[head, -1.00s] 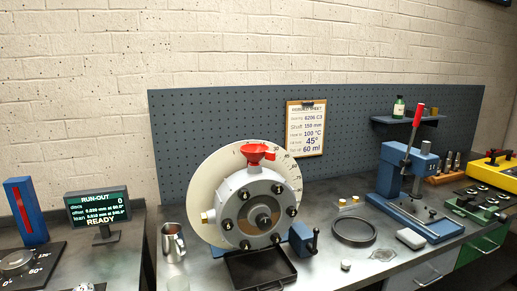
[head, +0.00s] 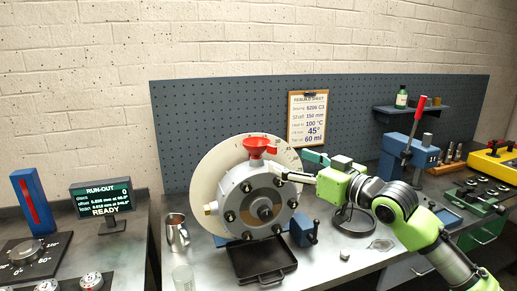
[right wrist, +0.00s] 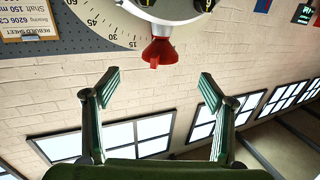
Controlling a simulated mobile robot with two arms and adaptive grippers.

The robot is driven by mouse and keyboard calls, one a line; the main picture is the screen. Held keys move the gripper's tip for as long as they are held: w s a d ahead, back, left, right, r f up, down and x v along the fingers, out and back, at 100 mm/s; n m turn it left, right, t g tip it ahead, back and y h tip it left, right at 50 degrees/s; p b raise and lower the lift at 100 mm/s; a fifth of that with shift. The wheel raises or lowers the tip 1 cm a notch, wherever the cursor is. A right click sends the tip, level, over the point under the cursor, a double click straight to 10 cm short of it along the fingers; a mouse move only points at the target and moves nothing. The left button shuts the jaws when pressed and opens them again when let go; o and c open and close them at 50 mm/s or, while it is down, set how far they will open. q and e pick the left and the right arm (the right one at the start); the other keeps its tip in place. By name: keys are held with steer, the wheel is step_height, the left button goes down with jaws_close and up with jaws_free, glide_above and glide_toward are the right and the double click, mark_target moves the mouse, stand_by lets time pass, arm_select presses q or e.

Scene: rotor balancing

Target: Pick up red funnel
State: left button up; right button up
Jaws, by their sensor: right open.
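The red funnel (head: 256,146) sits upright on top of the grey round housing (head: 236,192), in front of the pale graduated disc. In the right wrist view the picture is upside down, and the funnel (right wrist: 160,52) hangs from the housing's edge, between and beyond the fingertips. My right gripper (head: 290,166) is open and empty, to the right of the funnel and apart from it. Its two spread fingers also show in the right wrist view (right wrist: 159,82). My left gripper is not in view.
A black tray (head: 262,277) lies below the housing. A metal jug (head: 176,233) and a clear glass (head: 183,279) stand at the left. A blue press (head: 393,157) stands at the right behind my right arm. A pegboard (head: 222,105) with a clipboard (head: 308,118) backs the bench.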

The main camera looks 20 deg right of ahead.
mark_target(267, 148)
steer(key=p+x, duration=0.1)
steer(key=x, duration=0.2)
steer(key=p+x, duration=0.1)
steer(key=x, duration=0.1)
steer(key=p+x, duration=0.1)
steer(key=x, duration=0.2)
steer(key=shift+w+a+r, duration=0.1)
steer(key=shift+w+r, duration=0.2)
steer(key=shift+r, duration=0.1)
steer(key=p+x, duration=0.2)
steer(key=x, duration=0.2)
steer(key=shift+w+a+r, duration=0.15)
steer(key=shift+a, duration=0.15)
steer(key=shift+w+a+p, duration=0.15)
steer(key=shift+w+p, duration=0.2)
steer(key=c, duration=1.1)
steer(key=shift+c, duration=0.2)
